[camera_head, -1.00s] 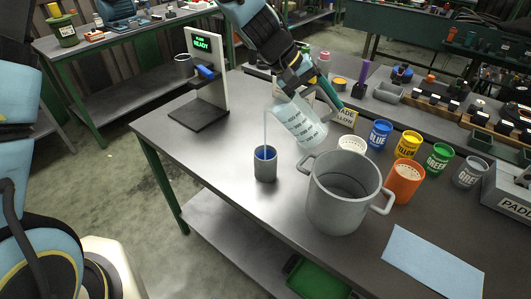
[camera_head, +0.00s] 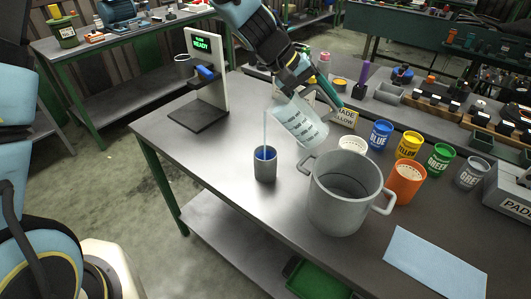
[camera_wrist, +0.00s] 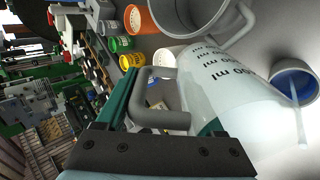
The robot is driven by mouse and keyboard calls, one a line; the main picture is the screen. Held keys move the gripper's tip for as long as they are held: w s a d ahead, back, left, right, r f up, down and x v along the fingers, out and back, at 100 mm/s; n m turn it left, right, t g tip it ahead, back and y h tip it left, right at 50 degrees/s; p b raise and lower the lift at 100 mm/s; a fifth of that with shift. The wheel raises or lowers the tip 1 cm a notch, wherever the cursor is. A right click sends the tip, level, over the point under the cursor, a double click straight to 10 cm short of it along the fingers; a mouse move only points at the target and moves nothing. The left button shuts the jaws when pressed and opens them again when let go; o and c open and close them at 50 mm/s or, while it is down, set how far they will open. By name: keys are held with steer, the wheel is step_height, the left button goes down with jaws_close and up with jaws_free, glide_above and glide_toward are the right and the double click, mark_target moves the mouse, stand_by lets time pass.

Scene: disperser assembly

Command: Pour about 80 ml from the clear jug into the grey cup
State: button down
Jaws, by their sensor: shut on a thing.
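My gripper (camera_head: 296,82) is shut on the handle of the clear jug (camera_head: 300,122) and holds it tilted above the table. The jug has dark volume marks, which also show in the wrist view (camera_wrist: 222,90). A thin pale stream falls from its lip into the grey cup (camera_head: 265,166). The cup stands upright on the table, left of the jug, with blue inside. It also shows at the right of the wrist view (camera_wrist: 296,80), with the stream reaching into it. The liquid level in the cup is too small to tell.
A large grey pot (camera_head: 343,205) stands right of the cup. An orange cup (camera_head: 405,183) and several labelled coloured cups stand behind it. A dispenser stand with a green display (camera_head: 203,44) is at the left. A blue sheet (camera_head: 432,262) lies front right. The table's front left is clear.

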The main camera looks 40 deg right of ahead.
steer(key=shift+w+a+h+b, duration=0.1)
steer(key=shift+h+b, duration=0.2)
steer(key=shift+b, duration=0.5)
steer(key=shift+a+r+g+b, duration=0.1)
steer(key=shift+r+g+b, duration=0.2)
steer(key=shift+g, duration=0.1)
stand_by(1.1)
